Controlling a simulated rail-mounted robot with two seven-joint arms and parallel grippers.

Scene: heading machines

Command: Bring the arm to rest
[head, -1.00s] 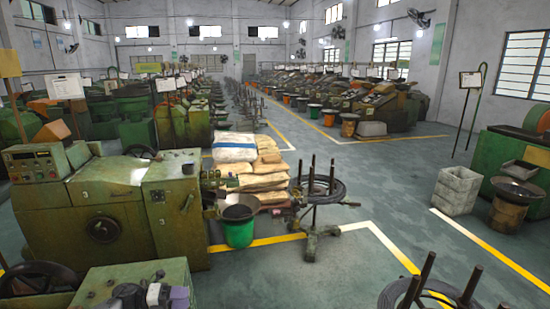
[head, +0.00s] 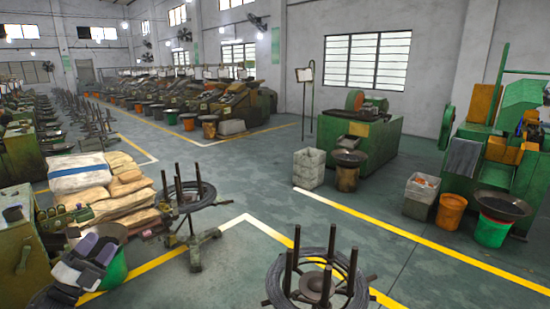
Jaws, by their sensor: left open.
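My left gripper (head: 96,247) shows at the lower left of the head view, with its two dark grey-purple fingers apart and nothing between them. It is seen in front of a green bucket (head: 115,272) and beside the green machine at the left edge. I cannot tell how far it is from them. Most of my left arm is out of the picture. My right gripper is not in view.
A wire coil stand (head: 190,207) stands right of the stacked sacks (head: 105,190). Another coil stand (head: 318,283) is at the bottom centre. Green machines (head: 360,140) with buckets line the right.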

